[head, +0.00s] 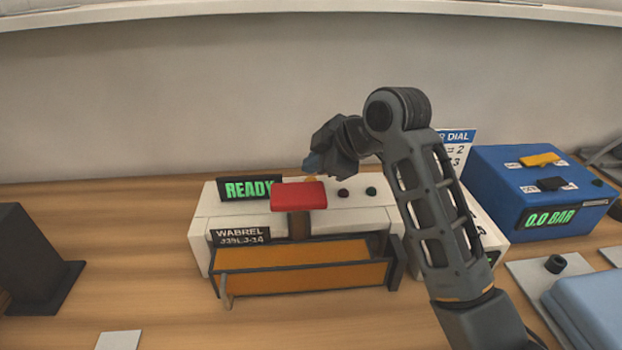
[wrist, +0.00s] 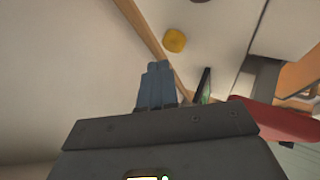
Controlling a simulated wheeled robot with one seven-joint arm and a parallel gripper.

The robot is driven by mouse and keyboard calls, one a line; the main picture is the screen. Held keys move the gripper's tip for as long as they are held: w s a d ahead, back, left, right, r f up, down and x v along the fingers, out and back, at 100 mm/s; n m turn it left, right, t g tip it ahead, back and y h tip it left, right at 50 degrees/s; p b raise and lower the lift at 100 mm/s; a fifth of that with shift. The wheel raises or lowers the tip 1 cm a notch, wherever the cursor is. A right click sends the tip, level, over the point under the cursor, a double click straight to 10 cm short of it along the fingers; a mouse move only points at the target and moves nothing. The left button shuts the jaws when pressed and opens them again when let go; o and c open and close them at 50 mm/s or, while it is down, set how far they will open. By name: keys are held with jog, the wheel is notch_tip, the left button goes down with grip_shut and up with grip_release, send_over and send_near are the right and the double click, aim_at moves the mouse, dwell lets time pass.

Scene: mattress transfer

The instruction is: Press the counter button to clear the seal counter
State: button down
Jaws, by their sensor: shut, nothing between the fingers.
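The white sealing machine (head: 205,228) stands on the table with a lit green READY display (head: 248,188). A small yellow button (head: 312,178) sits on its top, behind the red bar (head: 298,196). In the wrist view the round yellow button (wrist: 174,40) shows whole, just beyond my fingertips and apart from them in the picture. No label on it is readable. My gripper (head: 312,162) is above the back of the machine, close to the button, with its blue fingers (wrist: 156,72) together and empty. The gap between fingertips and button is hard to judge.
Two black knobs (head: 343,193) sit right of the red bar. An orange-floored tray (head: 300,265) is at the machine's front. A blue box (head: 490,205) reading 0.0 BAR stands at right, and a dark stand (head: 30,260) at left. The wood table between stand and machine is clear.

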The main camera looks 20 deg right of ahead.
jog(key=shift+f, duration=0.15)
jog(key=shift+f, duration=0.3)
jog(key=shift+s+f+b, duration=0.2)
jog(key=shift+f+b, duration=0.7)
jog(key=shift+f, duration=0.5)
dwell(1.6)
jog(key=shift+r, duration=0.1)
jog(key=shift+w+r+p, duration=0.1)
jog(key=shift+r+p, duration=1.1)
jog(key=shift+r, duration=0.15)
notch_tip(320, 180, up, 5)
jog(key=p, duration=0.4)
jog(key=shift+r, duration=0.1)
